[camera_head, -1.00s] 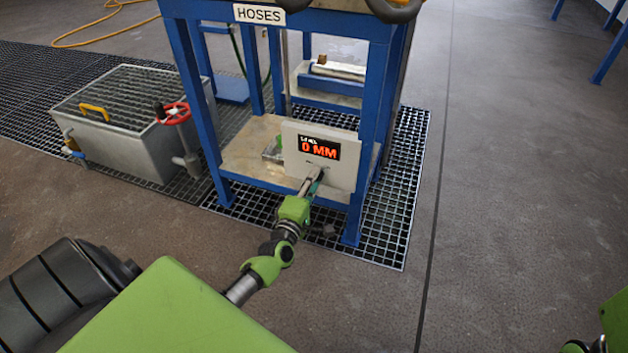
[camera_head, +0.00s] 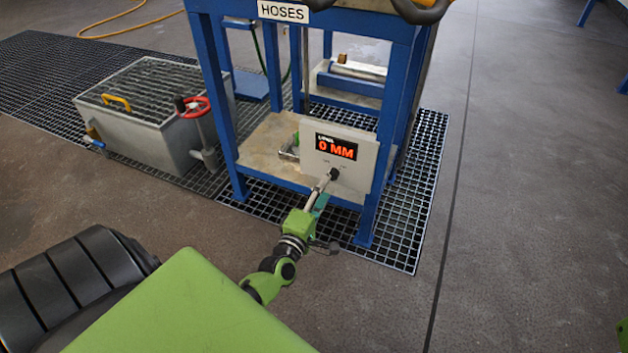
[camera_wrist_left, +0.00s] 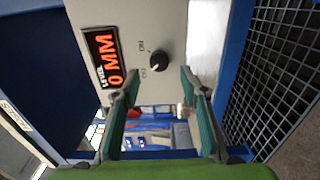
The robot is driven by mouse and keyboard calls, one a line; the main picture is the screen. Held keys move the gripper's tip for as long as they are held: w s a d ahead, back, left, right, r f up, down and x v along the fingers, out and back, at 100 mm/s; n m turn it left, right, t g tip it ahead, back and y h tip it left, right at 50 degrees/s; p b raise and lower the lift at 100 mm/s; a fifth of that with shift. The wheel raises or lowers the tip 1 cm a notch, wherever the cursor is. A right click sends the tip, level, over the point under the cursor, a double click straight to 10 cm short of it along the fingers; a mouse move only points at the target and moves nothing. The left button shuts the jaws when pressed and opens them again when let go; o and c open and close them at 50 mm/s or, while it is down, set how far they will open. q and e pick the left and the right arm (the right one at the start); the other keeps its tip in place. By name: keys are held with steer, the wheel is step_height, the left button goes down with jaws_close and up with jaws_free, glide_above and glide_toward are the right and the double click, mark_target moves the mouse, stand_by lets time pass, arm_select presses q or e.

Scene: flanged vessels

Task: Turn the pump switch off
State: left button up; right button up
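The pump switch is a round black knob (camera_head: 334,173) low on a pale panel (camera_head: 363,160) with a red "0 MM" display (camera_head: 336,146). In the left wrist view the knob (camera_wrist_left: 158,61) stands clear, with two small labels beside it. I cannot tell for sure which setting it points to. My left gripper (camera_head: 323,183) is just in front of the knob, on its lower left in the head view. In the left wrist view its two fingers (camera_wrist_left: 160,78) are apart and empty, with the knob beyond the tips. My right gripper is out of view.
The panel stands on the lower shelf (camera_head: 262,150) of a blue frame with a "HOSES" sign (camera_head: 283,12). A grey tank (camera_head: 140,140) with a red handwheel (camera_head: 194,107) is at left. Floor grating (camera_head: 425,180) lies under the frame. The floor at right is clear.

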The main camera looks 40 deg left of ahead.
arm_select(q)
steer(key=v, duration=0.6)
steer(key=shift+s, duration=0.3)
steer(key=shift+d, duration=0.15)
